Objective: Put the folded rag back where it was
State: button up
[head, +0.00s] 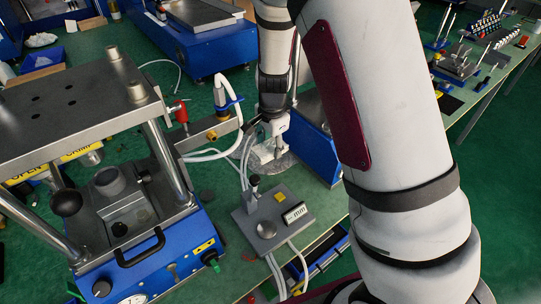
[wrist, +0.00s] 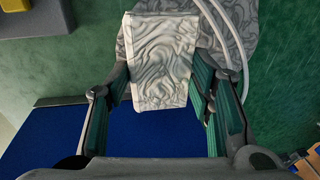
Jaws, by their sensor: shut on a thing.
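The folded rag (wrist: 160,62) is a pale, wrinkled, flat block. In the wrist view it sits between the two green-padded fingers of my gripper (wrist: 163,90), which is shut on it. A grey patterned patch (wrist: 231,45) lies on the green bench behind the rag, and the rag overlaps it in this view. In the head view my gripper (head: 268,130) points down over the bench, with the grey patch (head: 285,162) below it. The gap between rag and bench is hard to judge.
The blue press (head: 150,250) with steel columns stands at left. A grey control box (head: 273,220) with cables is in front of my gripper. A blue machine housing (head: 315,145) is close on its right, and white hoses (head: 215,153) run on its left.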

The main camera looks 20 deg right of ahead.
aim_at(271, 156)
jog(key=shift+f+b, duration=0.3)
jog(key=shift+f, duration=2.1)
jog(key=shift+f, duration=0.1)
jog(key=o, duration=1.5)
jog(key=shift+o, duration=0.2)
